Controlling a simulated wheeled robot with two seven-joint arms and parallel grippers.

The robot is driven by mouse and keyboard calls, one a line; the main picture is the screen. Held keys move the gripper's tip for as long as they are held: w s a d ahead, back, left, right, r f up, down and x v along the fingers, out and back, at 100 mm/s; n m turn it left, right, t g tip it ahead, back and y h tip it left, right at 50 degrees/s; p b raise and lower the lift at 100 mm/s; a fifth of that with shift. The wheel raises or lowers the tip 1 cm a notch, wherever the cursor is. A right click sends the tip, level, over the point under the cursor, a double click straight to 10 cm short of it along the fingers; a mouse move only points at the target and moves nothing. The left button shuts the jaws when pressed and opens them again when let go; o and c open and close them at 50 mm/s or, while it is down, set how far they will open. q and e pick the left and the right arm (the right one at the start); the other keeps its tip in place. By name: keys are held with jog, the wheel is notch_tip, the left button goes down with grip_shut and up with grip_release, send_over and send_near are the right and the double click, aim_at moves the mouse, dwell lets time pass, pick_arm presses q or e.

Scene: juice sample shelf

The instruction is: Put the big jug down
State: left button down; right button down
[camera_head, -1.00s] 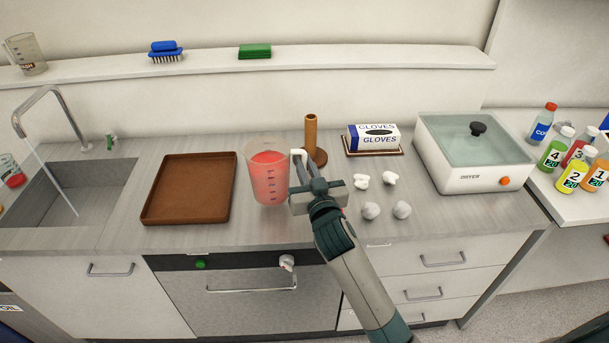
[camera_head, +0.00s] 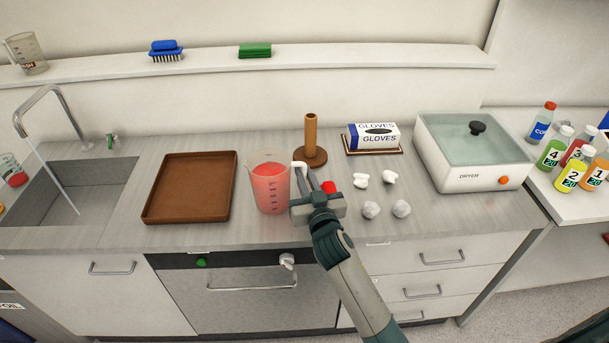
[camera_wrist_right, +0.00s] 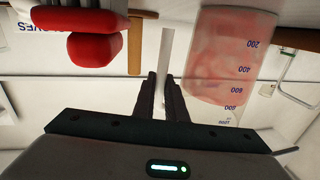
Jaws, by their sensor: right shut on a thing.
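The big jug (camera_head: 270,192) is a clear measuring jug with pinkish-red liquid and blue marks. It is upright between the brown tray and the wooden stand, low over the counter (camera_head: 255,232). Its base looks to be on the counter or very close to it. My right gripper (camera_head: 304,184) is at the jug's right side, shut on its pale handle. In the right wrist view the two dark fingers (camera_wrist_right: 165,95) close on the handle bar (camera_wrist_right: 166,58), with the jug (camera_wrist_right: 222,60) beside them. My left gripper is out of view.
The brown tray (camera_head: 149,208) is empty, left of the jug. A wooden post stand (camera_head: 310,135) is close behind it. The sink (camera_head: 85,190) is at left.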

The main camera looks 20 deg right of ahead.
jog(key=c, duration=1.8)
grip_release()
jog(key=shift+f, duration=0.1)
jog(key=shift+r, duration=0.2)
